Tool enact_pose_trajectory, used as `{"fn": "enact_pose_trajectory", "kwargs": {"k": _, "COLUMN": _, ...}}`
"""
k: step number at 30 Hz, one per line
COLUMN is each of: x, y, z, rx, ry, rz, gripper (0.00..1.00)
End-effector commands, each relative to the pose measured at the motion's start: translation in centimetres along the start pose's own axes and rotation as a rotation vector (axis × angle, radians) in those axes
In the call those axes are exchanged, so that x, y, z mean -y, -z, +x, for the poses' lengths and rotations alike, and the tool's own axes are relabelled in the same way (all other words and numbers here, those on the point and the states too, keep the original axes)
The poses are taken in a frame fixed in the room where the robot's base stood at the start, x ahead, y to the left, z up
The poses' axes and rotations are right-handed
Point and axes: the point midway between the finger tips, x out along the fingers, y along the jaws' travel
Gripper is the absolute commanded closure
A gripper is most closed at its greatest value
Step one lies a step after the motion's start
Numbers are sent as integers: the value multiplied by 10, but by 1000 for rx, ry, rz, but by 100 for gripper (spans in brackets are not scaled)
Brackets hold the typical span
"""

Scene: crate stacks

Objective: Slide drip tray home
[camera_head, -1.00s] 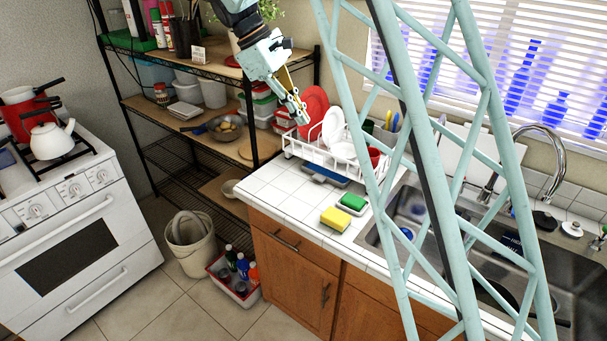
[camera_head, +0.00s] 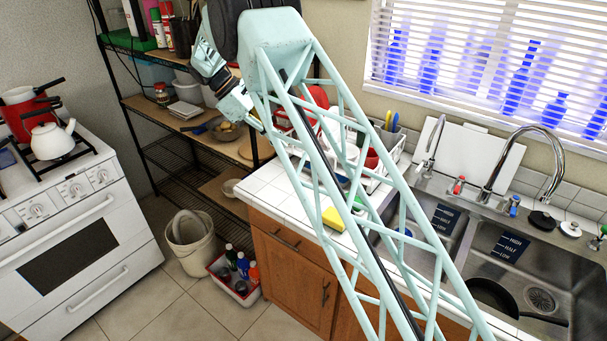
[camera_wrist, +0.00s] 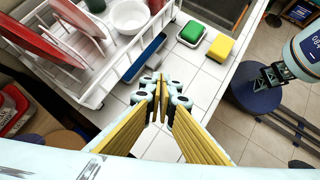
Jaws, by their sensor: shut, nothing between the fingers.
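The drip tray (camera_wrist: 146,60) shows in the wrist view as a blue strip along the near side of the white dish rack (camera_wrist: 103,92), partly out from under it. In the head view my arm hides most of the tray. The rack holds red plates (camera_wrist: 38,42) and a white bowl (camera_wrist: 130,16). My gripper (camera_wrist: 163,92) is shut and empty, with its yellow-lined fingers together. It appears above the white tiled counter, just short of the tray in the wrist picture. In the head view my gripper (camera_head: 258,127) is at the counter's left end, by the shelf.
A green sponge (camera_wrist: 191,33) and a yellow sponge (camera_wrist: 220,47) lie on the counter beyond the tray. The sink (camera_head: 510,265) is at the right. A black wire shelf (camera_head: 180,150) stands left of the counter. Tiles between the tray and sponges are clear.

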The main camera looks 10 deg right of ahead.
Motion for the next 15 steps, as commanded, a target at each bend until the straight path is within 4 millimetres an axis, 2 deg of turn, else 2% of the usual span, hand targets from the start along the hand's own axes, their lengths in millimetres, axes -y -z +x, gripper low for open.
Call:
{"fn": "enact_pose_trajectory", "kwargs": {"k": 6, "x": -6, "y": 37, "z": 18, "rx": 44, "ry": -6, "rz": -54, "gripper": 100}}
{"fn": "enact_pose_trajectory", "kwargs": {"k": 15, "x": -10, "y": 69, "z": 35, "rx": 87, "ry": -12, "rz": -103, "gripper": 100}}
